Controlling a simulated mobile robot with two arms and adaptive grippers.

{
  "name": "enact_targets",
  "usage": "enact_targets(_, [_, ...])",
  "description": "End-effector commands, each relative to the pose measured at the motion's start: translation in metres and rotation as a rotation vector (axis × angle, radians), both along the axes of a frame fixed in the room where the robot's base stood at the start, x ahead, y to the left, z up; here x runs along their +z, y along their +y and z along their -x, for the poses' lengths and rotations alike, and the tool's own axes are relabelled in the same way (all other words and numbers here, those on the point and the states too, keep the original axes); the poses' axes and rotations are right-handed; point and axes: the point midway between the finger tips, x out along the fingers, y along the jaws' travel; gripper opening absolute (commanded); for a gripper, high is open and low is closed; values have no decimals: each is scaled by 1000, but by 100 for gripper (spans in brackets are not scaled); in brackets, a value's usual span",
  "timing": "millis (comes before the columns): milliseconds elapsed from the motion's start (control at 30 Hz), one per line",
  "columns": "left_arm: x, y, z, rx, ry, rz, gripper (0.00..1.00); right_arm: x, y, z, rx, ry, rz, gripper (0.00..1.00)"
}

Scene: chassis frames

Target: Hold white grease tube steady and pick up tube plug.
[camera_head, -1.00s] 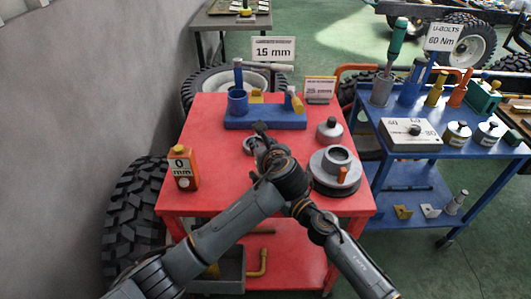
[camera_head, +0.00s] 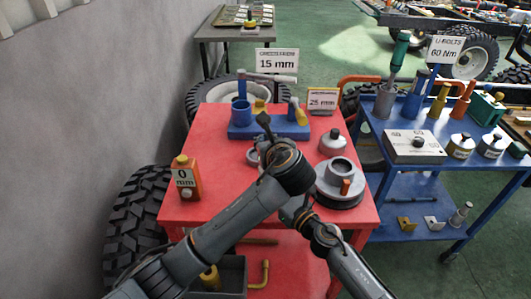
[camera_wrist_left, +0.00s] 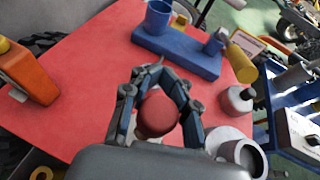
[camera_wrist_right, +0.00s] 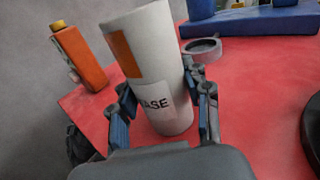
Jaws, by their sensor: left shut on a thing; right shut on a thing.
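In the left wrist view my left gripper (camera_wrist_left: 156,88) is shut on the red round tube plug (camera_wrist_left: 158,115), its blue-padded fingers on either side. In the head view this gripper (camera_head: 265,128) shows as a dark shape above the red table, and the plug is hidden there. In the right wrist view my right gripper (camera_wrist_right: 162,100) is shut on the white grease tube (camera_wrist_right: 155,70). The tube has an orange patch and black lettering, leans to the left, and its top is by the upper edge of the view. My left arm hides the tube and right gripper in the head view.
A grey ring (camera_wrist_right: 203,50) lies behind the tube. A blue cart (camera_head: 455,170) stands right.

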Motion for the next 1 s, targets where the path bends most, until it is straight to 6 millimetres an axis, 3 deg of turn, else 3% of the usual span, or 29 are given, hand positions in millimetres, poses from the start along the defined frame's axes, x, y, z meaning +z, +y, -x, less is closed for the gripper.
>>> enact_targets(100, [25, 0, 0, 0, -3, 1, 0, -1, 0, 0, 0, 1, 1, 8])
enact_targets(233, [42, 0, 0, 1, -1, 0, 0, -1, 0, 0, 1, 1, 1, 8])
enact_targets(600, [50, 0, 0, 1, 2, -1, 0, -1, 0, 0, 1, 1, 1, 8])
enact_targets(633, [50, 0, 0, 1, 2, -1, 0, -1, 0, 0, 1, 1, 1, 52])
enact_targets(733, [50, 0, 0, 1, 2, -1, 0, -1, 0, 0, 0, 1, 1, 72])
enact_targets(1000, [50, 0, 0, 1, 2, -1, 0, 0, 0, 0, 0, 0, 0, 75])
